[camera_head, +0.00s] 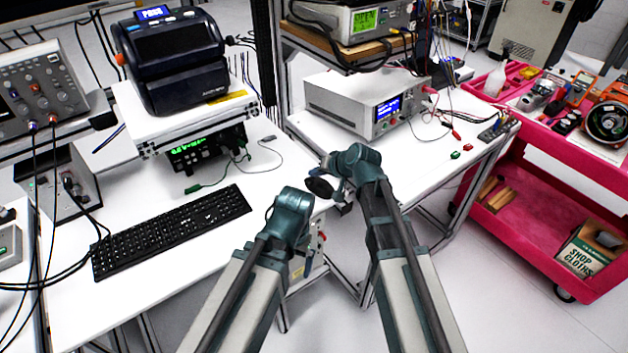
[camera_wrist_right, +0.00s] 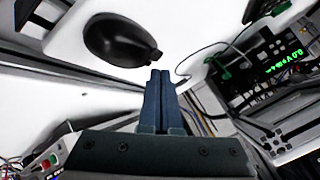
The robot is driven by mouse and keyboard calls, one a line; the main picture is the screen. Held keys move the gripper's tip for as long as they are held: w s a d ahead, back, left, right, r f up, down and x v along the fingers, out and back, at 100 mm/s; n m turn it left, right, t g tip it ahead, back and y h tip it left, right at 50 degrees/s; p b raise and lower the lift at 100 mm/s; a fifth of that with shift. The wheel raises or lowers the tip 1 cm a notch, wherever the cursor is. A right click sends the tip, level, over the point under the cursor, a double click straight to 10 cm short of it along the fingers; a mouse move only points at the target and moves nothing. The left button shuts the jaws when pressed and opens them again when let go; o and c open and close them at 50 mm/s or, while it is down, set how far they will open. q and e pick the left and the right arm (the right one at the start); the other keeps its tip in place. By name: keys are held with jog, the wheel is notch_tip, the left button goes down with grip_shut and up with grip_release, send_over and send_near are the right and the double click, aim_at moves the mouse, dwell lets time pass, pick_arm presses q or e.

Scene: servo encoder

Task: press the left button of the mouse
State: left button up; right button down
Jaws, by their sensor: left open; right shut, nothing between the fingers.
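The mouse (camera_head: 319,187) is black and sits on the white table, near its right edge in the head view. In the right wrist view the mouse (camera_wrist_right: 115,40) is a dark oval up and left of the fingertips. My right gripper (camera_wrist_right: 160,72) is shut and empty, with its tips beside one end of the mouse. Whether they touch it I cannot tell. In the head view my right gripper (camera_head: 322,171) is partly hidden by its own arm. My left gripper (camera_head: 308,264) is lower, by the table's edge, mostly hidden behind its arm; its jaws are open.
A black keyboard (camera_head: 172,229) lies left of the mouse. A device with a green display (camera_head: 203,148) stands behind it under a shelf, with loose leads in front. A second bench with a power supply (camera_head: 368,101) is behind right, and a pink cart (camera_head: 540,190) stands far right.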

aim_at(316, 183)
jog(key=shift+f, duration=0.1)
jog(key=shift+f+b, duration=0.35)
jog(key=shift+b, duration=0.05)
jog(key=shift+f+b, duration=0.3)
jog(key=shift+b, duration=0.05)
dwell(0.4)
dwell(0.3)
jog(key=shift+r+p, duration=0.75)
jog(key=shift+p, duration=0.05)
notch_tip(316, 183, up, 5)
jog(key=p, duration=0.5)
jog(key=shift+r, duration=0.1)
